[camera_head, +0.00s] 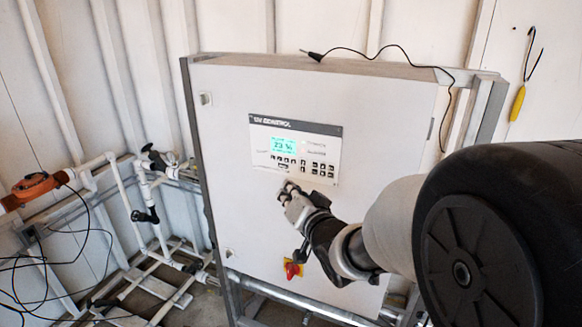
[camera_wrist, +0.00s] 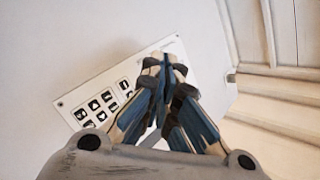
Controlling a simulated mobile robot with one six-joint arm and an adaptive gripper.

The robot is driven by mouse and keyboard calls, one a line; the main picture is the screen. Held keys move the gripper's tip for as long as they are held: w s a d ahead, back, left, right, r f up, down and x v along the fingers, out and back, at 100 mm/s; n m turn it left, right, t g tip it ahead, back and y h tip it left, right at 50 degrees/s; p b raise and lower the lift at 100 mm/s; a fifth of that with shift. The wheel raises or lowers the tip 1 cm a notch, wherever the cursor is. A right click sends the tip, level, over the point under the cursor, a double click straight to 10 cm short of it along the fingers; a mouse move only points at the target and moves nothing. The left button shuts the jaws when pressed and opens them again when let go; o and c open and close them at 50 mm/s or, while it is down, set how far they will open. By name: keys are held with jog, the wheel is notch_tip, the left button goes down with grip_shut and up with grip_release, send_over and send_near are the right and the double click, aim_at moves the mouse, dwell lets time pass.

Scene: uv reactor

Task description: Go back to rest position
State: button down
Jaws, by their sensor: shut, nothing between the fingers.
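My gripper (camera_head: 284,190) is in front of the white UV control cabinet (camera_head: 225,150), just below the lower edge of its control panel (camera_head: 262,133). In the wrist view my gripper (camera_wrist: 163,60) is shut with its fingers together and nothing between them. The fingertips overlap the panel (camera_wrist: 75,100) in that view, and its black buttons show to the left. I cannot tell whether the fingertips touch the cabinet. The panel's lit green display (camera_head: 284,145) shows digits that look like "23 %". My arm reaches in from the right.
A red rotary switch (camera_head: 292,269) on a yellow plate sits low on the cabinet, close below my arm. A black cable (camera_head: 390,48) lies over the cabinet top. A yellow tool (camera_head: 517,103) hangs on the right wall. White pipes (camera_head: 125,205) and an orange device (camera_head: 35,187) stand left.

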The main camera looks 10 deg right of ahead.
jog(key=s+f+n+g+h+b, duration=0.1)
jog(key=s+f+n+g+b, duration=0.1)
jog(key=s, duration=0.9)
jog(key=s+f+n+g+b, duration=0.1)
jog(key=s+f+g+b, duration=0.4)
jog(key=s+f, duration=0.4)
jog(key=s+d+f+n+g+h+b, duration=0.1)
jog(key=s+f+g+b, duration=0.3)
jog(key=s, duration=1)
jog(key=shift+s+f+n+g+h, duration=0.15)
jog(key=shift+f+n+g+h, duration=0.15)
jog(key=shift+f+n, duration=0.5)
